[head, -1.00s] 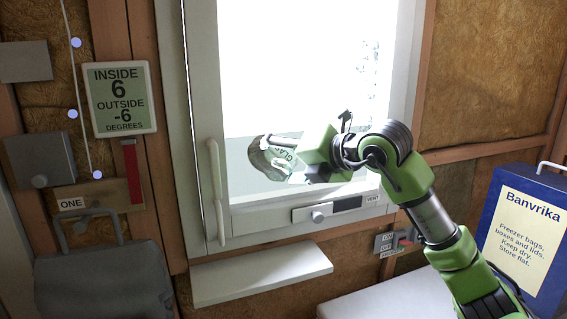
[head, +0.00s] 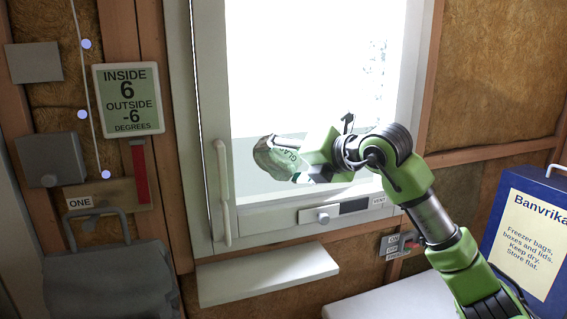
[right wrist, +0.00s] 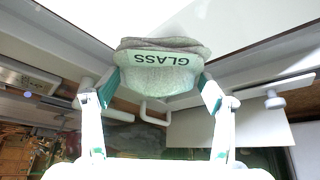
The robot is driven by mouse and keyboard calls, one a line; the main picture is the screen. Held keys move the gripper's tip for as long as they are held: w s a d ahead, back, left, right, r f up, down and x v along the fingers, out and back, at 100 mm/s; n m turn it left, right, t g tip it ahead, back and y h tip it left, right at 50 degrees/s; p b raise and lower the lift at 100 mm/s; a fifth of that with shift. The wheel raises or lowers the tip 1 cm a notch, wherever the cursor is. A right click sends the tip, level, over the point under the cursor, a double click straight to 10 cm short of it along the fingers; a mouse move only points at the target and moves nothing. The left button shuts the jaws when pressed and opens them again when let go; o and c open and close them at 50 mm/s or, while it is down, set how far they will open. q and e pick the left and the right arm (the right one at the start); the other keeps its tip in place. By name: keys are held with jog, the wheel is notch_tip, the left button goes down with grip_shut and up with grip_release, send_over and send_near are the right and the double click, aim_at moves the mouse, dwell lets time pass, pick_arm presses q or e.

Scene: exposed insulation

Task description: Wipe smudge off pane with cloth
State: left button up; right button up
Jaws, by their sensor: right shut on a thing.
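The grey-green cloth (head: 270,156), marked "GLASS", is bunched in my right gripper (head: 298,160), in front of the lower left of the pane (head: 300,70). In the right wrist view my right gripper (right wrist: 158,88) has its fingers on both sides of the cloth (right wrist: 160,58). I cannot tell whether the cloth touches the glass. Dark speckles (head: 376,72) show at the pane's right side; I cannot tell whether they are the smudge or something outside. My left gripper is not in view.
The white window frame has a tall handle (head: 222,190) at left and a vent panel (head: 345,210) below. A white sill shelf (head: 268,273) juts out underneath. A blue "Banvrika" box (head: 528,235) stands at right, a grey bag-like object (head: 110,280) at left.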

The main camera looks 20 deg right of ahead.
aim_at(296, 158)
jog(key=shift+w+p, duration=0.3)
jog(key=shift+w, duration=0.6)
jog(key=shift+d, duration=1.15)
jog(key=shift+d+b, duration=0.35)
jog(key=shift+d, duration=0.5)
jog(key=shift+a+r, duration=0.1)
jog(key=shift+a, duration=1.95)
jog(key=shift+s+a+f+b, duration=0.1)
jog(key=shift+s+f+b, duration=0.15)
jog(key=shift+s+b, duration=0.45)
jog(key=shift+s+d+r+b, duration=0.1)
jog(key=shift+s+b, duration=0.3)
jog(key=shift+s, duration=0.65)
jog(key=shift+s+d+r+b, duration=0.1)
jog(key=shift+s+b, duration=0.25)
jog(key=shift+s, duration=0.7)
